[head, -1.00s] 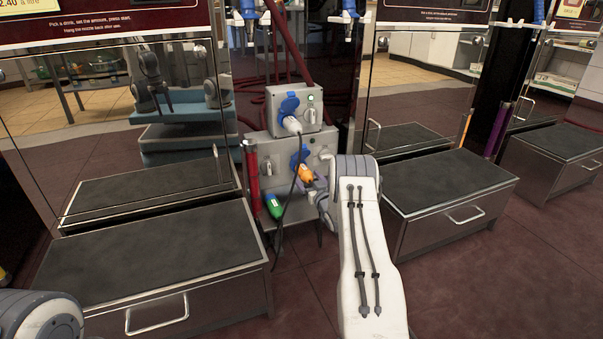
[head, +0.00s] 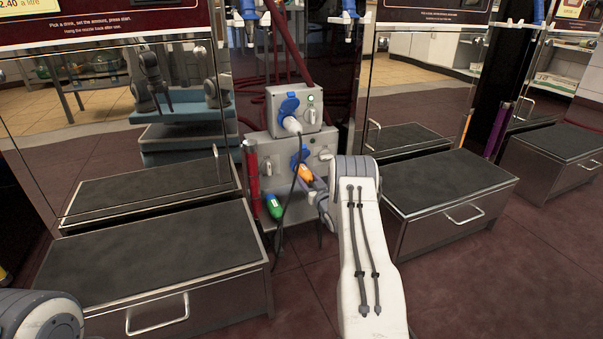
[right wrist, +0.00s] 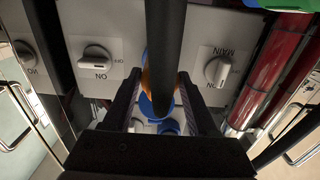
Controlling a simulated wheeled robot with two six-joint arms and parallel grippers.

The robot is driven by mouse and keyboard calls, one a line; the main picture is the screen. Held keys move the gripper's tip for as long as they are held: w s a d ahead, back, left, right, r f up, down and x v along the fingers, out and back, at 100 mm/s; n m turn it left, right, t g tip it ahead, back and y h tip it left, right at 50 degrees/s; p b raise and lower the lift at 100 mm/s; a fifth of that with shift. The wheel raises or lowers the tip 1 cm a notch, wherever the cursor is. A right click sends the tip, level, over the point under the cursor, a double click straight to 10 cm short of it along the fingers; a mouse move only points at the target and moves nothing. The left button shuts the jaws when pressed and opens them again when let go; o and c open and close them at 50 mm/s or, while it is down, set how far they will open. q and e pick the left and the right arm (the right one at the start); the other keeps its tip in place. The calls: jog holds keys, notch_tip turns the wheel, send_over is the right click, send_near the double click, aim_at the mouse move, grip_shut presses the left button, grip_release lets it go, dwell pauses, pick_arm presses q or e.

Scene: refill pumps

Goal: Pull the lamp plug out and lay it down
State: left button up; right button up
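The socket box (head: 294,108) has a grey-white plug (head: 291,125) in its upper socket, under a blue lid, with a dark cable hanging down. An orange plug (head: 304,175) is in the lower socket below another blue lid. I cannot read which plug is the lamp's. My right gripper (head: 313,184) is at the orange plug, in front of the lower panel. In the right wrist view its fingers (right wrist: 160,82) stand on either side of the orange plug (right wrist: 146,77), mostly hidden behind a thick dark cable (right wrist: 164,45); contact is unclear. My left gripper is out of view.
A green plug (head: 274,206) is low on the left of the panel. Rotary switches, one marked MAIN (right wrist: 218,70), flank the socket. Red pipes (right wrist: 275,80) run beside it. Drawer boxes (head: 150,250) stand left and right (head: 450,195). Floor in front is clear.

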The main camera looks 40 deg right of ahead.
aim_at(310, 181)
grip_shut()
jog(key=shift+p+v, duration=1.45)
jog(key=shift+v, duration=0.45)
jog(key=shift+p+v, duration=0.6)
jog(key=shift+v, duration=0.5)
